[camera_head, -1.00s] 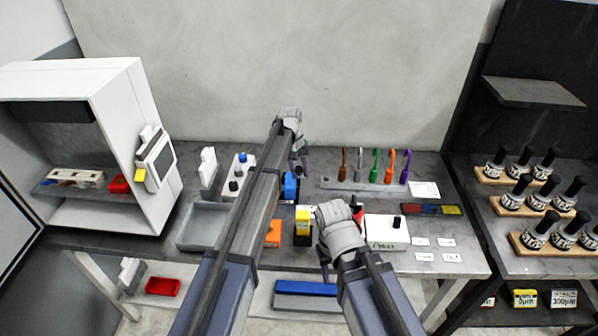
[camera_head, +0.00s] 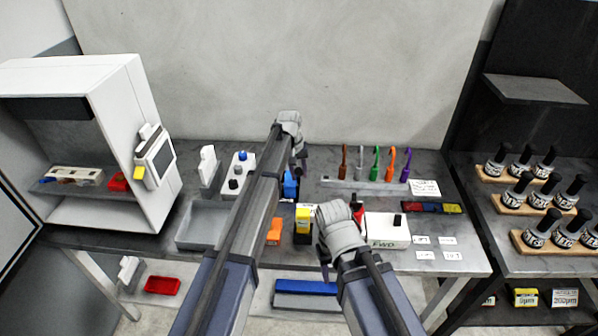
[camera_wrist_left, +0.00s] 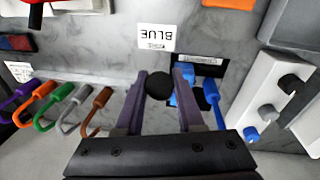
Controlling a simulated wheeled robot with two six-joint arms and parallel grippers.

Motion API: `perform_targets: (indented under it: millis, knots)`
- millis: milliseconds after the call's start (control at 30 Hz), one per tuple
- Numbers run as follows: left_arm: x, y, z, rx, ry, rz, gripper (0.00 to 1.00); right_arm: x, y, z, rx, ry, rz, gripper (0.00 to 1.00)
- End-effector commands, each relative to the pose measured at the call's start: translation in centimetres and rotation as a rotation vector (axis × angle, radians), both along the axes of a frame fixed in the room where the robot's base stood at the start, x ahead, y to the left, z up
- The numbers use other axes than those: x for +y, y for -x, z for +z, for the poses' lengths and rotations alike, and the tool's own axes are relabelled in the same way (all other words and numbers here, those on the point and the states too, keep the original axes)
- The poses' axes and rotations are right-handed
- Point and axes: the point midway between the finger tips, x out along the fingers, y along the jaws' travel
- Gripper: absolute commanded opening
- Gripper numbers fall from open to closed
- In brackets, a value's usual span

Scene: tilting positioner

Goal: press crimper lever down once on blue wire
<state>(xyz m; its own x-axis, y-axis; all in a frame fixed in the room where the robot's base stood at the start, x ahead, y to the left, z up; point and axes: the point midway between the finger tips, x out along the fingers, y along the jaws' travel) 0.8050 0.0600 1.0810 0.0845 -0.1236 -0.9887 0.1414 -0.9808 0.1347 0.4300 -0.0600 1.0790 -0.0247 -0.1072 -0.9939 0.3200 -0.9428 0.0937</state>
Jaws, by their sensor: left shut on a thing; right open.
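My left gripper (camera_head: 299,168) reaches over the middle of the bench. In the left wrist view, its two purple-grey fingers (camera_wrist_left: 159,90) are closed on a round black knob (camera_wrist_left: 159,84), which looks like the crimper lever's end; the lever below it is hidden. Beside the right finger are a blue block (camera_wrist_left: 193,72) and the bent blue wire (camera_wrist_left: 213,98). The head view shows blue parts (camera_head: 290,186) just below the left gripper, partly covered by my arm. My right gripper (camera_head: 325,265) is open and empty at the bench's front edge.
A rack (camera_head: 365,187) holds several coloured bent wires behind and right. A yellow block (camera_head: 302,215) and a white box with a black knob (camera_head: 387,231) stand near the right gripper. A grey tray (camera_head: 187,240) lies left. A white cabinet (camera_head: 150,110) stands far left.

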Motion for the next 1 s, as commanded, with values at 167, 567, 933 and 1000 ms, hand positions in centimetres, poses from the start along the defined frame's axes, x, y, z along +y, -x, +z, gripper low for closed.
perform_targets:
  millis: [167,567,933,1000]
  knots:
    - [0.1,2.4,-2.7,-0.124,-0.001,-0.001,0.0,0.0,0.0,-3.1,0.0,0.001,0.005,0.49]
    - [0.0,4.8,-7.3,-0.396,-0.001,-0.001,0.0,0.0,0.0,-9.7,0.0,0.002,0.007,0.49]
    - [0.0,5.4,-9.3,-0.529,0.0,0.0,0.0,0.0,0.0,-13.1,0.0,0.002,0.006,0.49]
    - [0.0,5.4,-9.3,-0.54,-0.001,0.0,0.0,0.0,0.0,-13.4,0.0,0.002,0.006,0.49]
